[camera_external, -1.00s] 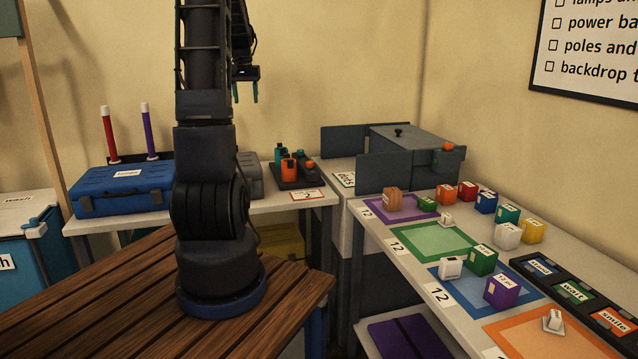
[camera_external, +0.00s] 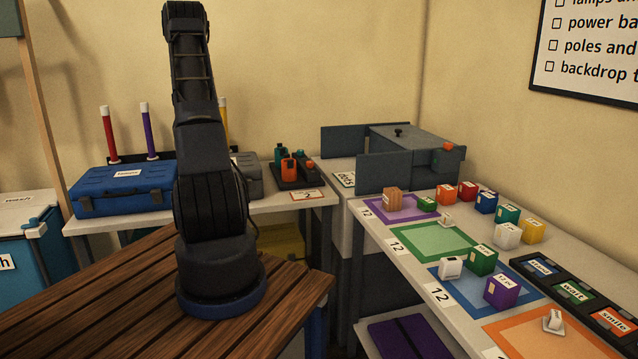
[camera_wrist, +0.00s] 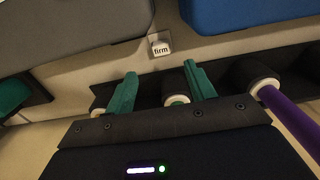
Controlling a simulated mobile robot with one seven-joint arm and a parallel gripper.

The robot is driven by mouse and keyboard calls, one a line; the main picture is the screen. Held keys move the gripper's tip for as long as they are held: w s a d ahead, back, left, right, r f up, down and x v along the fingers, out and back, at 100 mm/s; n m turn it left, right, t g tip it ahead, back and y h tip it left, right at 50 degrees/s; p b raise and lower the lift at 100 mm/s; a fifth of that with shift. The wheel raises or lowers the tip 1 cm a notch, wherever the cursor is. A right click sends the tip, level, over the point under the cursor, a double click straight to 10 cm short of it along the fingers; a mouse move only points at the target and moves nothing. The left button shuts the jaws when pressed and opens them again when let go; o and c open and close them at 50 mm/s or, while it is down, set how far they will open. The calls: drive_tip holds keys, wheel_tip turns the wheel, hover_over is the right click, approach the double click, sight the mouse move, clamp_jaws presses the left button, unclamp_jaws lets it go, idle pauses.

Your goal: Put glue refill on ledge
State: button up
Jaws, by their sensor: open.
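I cannot tell by label which thing is the glue refill. Tall sticks with white caps stand in a dark rack (camera_external: 130,158) behind the cases: a red one (camera_external: 109,135), a purple one (camera_external: 149,132) and a partly hidden yellow one (camera_external: 224,118). In the wrist view my gripper (camera_wrist: 160,86) is open, its teal fingers above the rack. A dark collar with a pale ring (camera_wrist: 177,100) lies between them, close to the right finger; contact is unclear. The purple stick (camera_wrist: 287,118) is right of the fingers. In the external view my arm hides the gripper.
A blue case (camera_external: 125,190) and a grey case (camera_external: 250,176) stand before the rack. A small white block labelled "firm" (camera_wrist: 160,46) lies between them. The right table holds coloured mats and several small blocks; a grey cabinet (camera_external: 405,150) stands behind.

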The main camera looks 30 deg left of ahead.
drive_tip(key=shift+s+a+f, duration=0.1)
drive_tip(key=shift+a+f, duration=0.1)
drive_tip(key=shift+f, duration=0.35)
wheel_tip(320, 180, down, 10)
drive_tip(key=shift+f, duration=0.1)
drive_tip(key=shift+c, duration=0.4)
drive_tip(key=c, duration=0.8)
